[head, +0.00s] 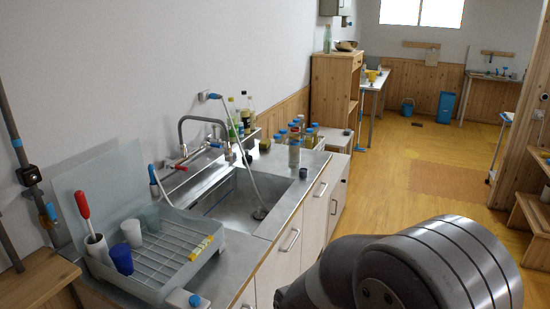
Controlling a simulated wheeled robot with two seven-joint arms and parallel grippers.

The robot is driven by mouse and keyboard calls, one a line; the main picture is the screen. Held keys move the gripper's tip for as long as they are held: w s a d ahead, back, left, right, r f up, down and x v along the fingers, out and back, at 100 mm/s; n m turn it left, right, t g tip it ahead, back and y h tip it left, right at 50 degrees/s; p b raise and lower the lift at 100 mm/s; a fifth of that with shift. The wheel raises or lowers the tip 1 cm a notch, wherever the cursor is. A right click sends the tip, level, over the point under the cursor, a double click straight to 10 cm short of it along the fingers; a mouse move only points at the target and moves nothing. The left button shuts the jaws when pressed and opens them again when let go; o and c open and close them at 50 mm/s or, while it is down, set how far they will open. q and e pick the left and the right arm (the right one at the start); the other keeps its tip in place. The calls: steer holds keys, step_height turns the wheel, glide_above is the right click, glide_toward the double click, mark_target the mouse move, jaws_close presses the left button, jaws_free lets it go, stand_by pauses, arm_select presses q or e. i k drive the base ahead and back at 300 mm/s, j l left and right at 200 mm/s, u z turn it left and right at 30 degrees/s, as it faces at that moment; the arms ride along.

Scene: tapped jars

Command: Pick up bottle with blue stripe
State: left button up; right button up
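Several jars with blue caps (310,138) stand close together at the far end of the metal counter, past the sink. One clear jar with a blue cap (294,154) stands at the near side of this group. Two taller bottles stand against the wall behind the tap, a dark one (246,115) and a greenish one (234,121). All are small here, and I cannot tell which one has a blue stripe. Neither gripper is in view; only a grey arm link of mine shows at the lower right.
The counter (225,270) holds a sink (240,198), a tap with a hose (215,122) and a grey drying rack (165,250) with cups. A wooden cabinet (332,90) stands beyond. The floor (400,185) right of the counter is clear.

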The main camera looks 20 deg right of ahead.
mark_target(294, 149)
steer(key=i+l+u, duration=0.3)
steer(key=l+u, duration=0.3)
steer(key=i+l+u, duration=0.1)
steer(key=l+u, duration=0.55)
steer(key=l, duration=1.15)
steer(key=i+l, duration=0.15)
steer(key=l, duration=1.75)
steer(key=i, duration=0.05)
